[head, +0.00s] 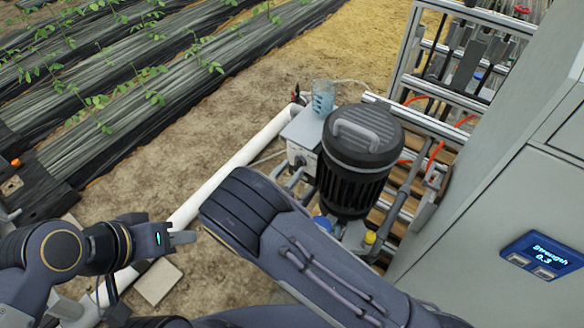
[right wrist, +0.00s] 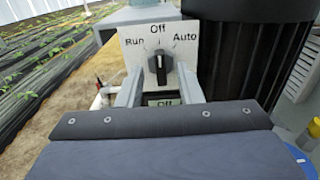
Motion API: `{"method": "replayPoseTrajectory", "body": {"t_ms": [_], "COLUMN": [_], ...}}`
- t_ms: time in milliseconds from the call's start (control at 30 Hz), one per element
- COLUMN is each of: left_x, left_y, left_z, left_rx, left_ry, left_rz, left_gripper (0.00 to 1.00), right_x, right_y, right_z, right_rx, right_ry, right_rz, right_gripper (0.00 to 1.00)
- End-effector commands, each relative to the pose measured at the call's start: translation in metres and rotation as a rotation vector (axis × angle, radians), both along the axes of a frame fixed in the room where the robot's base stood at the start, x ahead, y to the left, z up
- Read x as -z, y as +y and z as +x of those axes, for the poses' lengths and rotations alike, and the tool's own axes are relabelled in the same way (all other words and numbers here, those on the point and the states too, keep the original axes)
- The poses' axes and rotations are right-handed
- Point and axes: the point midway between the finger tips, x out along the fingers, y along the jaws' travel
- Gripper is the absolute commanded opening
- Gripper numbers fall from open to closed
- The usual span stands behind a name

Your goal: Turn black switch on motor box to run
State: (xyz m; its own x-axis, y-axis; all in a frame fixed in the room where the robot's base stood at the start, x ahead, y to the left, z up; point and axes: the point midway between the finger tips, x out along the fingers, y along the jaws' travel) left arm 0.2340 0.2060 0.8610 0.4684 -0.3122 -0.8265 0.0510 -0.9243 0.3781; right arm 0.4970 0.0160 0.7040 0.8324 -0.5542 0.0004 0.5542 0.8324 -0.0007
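The motor box (head: 303,132) is a light grey box beside the black ribbed motor. In the right wrist view its white panel (right wrist: 135,48) reads Run at left, Off at top and Auto at right. The black switch (right wrist: 160,66) sits in the middle with its pointer up toward Off. A small display (right wrist: 163,102) below also reads Off. My right gripper (right wrist: 160,84) is open, its fingers on either side below the switch, with gaps visible; contact is not apparent. In the head view my right arm hides it. My left gripper (head: 185,238) is away at the left, its opening unclear.
The black motor (head: 362,145) stands right of the box. A clear bluish beaker (head: 323,98) stands by the box top. A white pipe (head: 225,175) runs along the ground. A grey cabinet (head: 490,215) fills the right. Bare soil lies left of the pipe.

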Motion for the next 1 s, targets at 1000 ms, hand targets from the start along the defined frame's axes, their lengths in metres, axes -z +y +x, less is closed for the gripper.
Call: {"method": "replayPoseTrajectory", "body": {"t_ms": [1000], "left_x": [-0.0012], "left_y": [0.0000], "left_z": [0.0000], "left_rx": [0.000], "left_ry": [0.000], "left_rz": [0.000], "left_gripper": [0.36], "right_x": [-0.0004], "right_y": [-0.0079], "right_z": [0.0112], "right_rx": [0.001], "right_ry": [0.011], "right_rz": [-0.015], "right_gripper": [0.00]}}
